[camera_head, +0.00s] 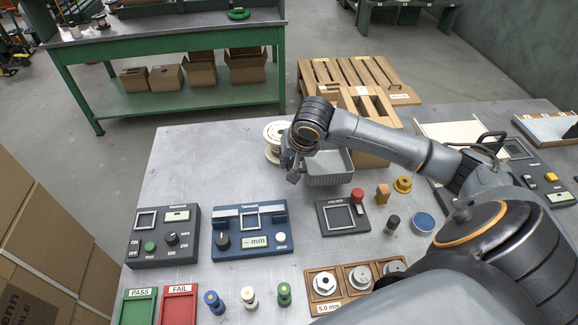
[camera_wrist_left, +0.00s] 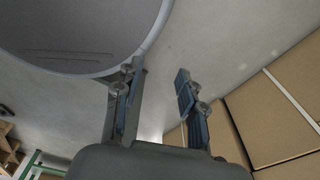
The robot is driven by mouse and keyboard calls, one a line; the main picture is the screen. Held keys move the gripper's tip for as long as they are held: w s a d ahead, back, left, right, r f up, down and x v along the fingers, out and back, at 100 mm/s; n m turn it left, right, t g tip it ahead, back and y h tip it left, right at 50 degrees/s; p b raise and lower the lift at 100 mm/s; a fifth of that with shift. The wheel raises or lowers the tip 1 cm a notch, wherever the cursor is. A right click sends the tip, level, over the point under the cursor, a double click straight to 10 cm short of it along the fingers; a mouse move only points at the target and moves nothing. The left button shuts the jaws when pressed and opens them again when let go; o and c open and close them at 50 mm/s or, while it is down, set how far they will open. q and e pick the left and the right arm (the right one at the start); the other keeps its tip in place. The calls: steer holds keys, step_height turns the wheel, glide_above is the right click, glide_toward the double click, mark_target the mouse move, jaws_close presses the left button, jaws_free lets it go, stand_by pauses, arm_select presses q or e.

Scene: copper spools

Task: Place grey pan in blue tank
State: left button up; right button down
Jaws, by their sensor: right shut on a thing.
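The grey pan (camera_head: 332,170), a light grey open rectangular bin, is at the back middle of the bench in the head view. My right gripper (camera_head: 294,172) is at its left end, shut on it; the arm hides the exact contact. I cannot tell whether the pan is raised off the bench. I see no clear blue tank; a small round container with a blue inside (camera_head: 423,222) stands at the right. My left gripper (camera_wrist_left: 157,85) shows only in the left wrist view, its two fingers apart with nothing between them.
A white spool (camera_head: 275,132) stands just behind my right gripper. Instrument boxes, including a blue one (camera_head: 250,229), and a wooden tray (camera_head: 310,279) of weights occupy the front. The left back of the bench (camera_head: 205,165) is clear. Cardboard boxes (camera_head: 45,225) stand at the left.

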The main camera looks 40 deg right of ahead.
steer(key=shift+w+d+f, duration=0.2)
steer(key=shift+w+f, duration=0.2)
steer(key=shift+f, duration=0.1)
steer(key=shift+w+d+f, duration=0.1)
steer(key=shift+w+f, duration=0.1)
steer(key=shift+f, duration=0.05)
steer(key=x, duration=0.1)
steer(key=p+x, duration=0.1)
steer(key=shift+s+f, duration=0.15)
steer(key=shift+f, duration=0.8)
steer(key=c, duration=1.4)
jaws_free()
arm_select(q)
steer(key=shift+s+r, duration=0.5)
steer(key=shift+s, duration=0.15)
arm_select(e)
steer(key=shift+s+r, duration=0.1)
